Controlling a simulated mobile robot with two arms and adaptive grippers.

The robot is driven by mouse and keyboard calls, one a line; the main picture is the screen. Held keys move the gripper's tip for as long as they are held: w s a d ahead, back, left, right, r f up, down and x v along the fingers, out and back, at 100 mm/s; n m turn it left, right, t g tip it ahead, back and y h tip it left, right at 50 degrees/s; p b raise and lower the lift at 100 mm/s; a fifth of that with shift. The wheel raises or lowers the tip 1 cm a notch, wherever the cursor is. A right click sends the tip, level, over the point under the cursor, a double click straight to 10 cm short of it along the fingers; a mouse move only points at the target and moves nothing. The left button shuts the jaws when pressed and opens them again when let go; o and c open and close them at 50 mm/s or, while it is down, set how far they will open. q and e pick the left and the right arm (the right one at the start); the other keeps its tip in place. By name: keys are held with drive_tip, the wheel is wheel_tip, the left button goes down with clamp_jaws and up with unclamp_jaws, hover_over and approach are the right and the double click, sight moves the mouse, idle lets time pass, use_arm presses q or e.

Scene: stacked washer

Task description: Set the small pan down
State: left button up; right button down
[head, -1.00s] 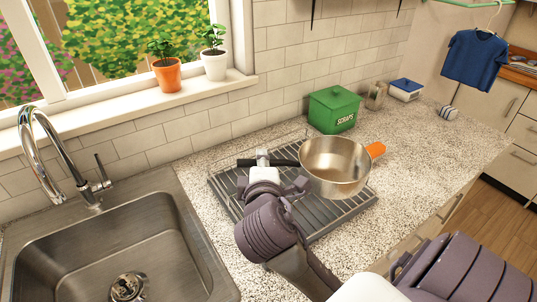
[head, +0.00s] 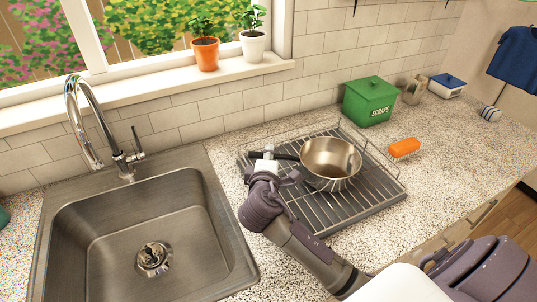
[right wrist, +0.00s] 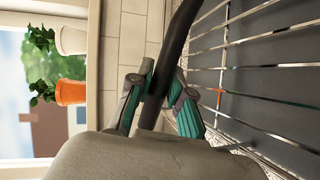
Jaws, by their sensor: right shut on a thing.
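The small pan (head: 330,160) is a steel pan with a dark handle. It sits upright over the wire drying rack (head: 362,203), its base at or very near the wires; I cannot tell whether it bears on them. My right gripper (head: 268,160) is shut on the handle, left of the pan's bowl. In the right wrist view, the gripper (right wrist: 160,98) has the black handle (right wrist: 178,45) between its teal-padded fingers, beside the rack wires (right wrist: 262,66). The bowl is out of that view. My left gripper is not in view.
A steel sink (head: 105,240) with a tap (head: 78,120) is left of the rack. A green scraps bin (head: 369,101) stands behind it. The counter farther right is mostly clear. Potted plants (head: 205,54) stand on the sill.

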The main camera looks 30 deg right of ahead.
drive_tip(key=c, duration=1.1)
unclamp_jaws()
drive_tip(key=shift+a+r, duration=0.1)
drive_tip(key=b+v, duration=0.1)
drive_tip(key=v, duration=1.1)
drive_tip(key=shift+b, duration=0.35)
